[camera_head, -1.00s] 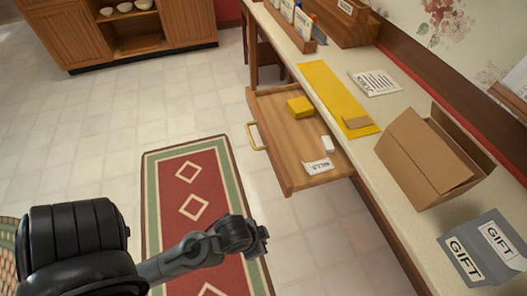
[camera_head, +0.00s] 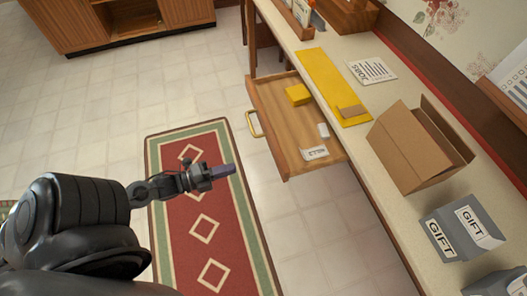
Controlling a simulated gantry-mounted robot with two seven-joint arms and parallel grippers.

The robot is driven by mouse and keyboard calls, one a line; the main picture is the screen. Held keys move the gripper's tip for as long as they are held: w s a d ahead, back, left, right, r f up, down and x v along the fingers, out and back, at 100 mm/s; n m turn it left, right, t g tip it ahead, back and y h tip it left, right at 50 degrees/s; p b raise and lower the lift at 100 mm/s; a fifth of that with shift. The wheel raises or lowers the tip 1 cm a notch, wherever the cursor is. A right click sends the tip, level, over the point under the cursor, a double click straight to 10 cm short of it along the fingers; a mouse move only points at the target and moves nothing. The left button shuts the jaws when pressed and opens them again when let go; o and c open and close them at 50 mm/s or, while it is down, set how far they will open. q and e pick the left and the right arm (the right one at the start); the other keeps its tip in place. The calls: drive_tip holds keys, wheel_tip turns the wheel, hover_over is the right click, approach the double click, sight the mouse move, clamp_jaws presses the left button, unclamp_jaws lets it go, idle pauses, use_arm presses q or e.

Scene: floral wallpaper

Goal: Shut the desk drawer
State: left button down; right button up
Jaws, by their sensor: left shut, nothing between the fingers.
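The wooden desk drawer (camera_head: 283,124) stands pulled out from under the long desk (camera_head: 408,205), with a yellow handle (camera_head: 254,124) on its front. A yellow block (camera_head: 298,94), a small white item (camera_head: 323,130) and a white labelled paper (camera_head: 314,153) lie in it. My left gripper (camera_head: 226,171) is shut and empty, to the lower left of the drawer in the picture and apart from its front, above the rug. My right gripper is not in view.
An open cardboard box (camera_head: 405,150), a grey gift box (camera_head: 459,232), a yellow folder (camera_head: 331,83) and a paper (camera_head: 372,70) lie on the desk. A red rug (camera_head: 204,228) covers the floor before the drawer. A wooden cabinet (camera_head: 75,25) stands at the far left.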

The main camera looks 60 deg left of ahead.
use_arm(q)
drive_tip(key=s+r+m+h, duration=0.1)
drive_tip(key=r+m, duration=0.1)
drive_tip(key=b, duration=0.4)
approach(273, 153)
drive_tip(key=shift+t, duration=0.4)
drive_tip(key=x, duration=0.5)
drive_tip(key=shift+w+d+f, duration=0.2)
drive_tip(key=shift+w+d, duration=0.05)
drive_tip(key=shift+d, duration=0.05)
drive_tip(key=shift+w+d+b, duration=0.15)
drive_tip(key=shift+w+b, duration=0.2)
drive_tip(key=shift+w, duration=0.25)
drive_tip(key=shift+r, duration=0.1)
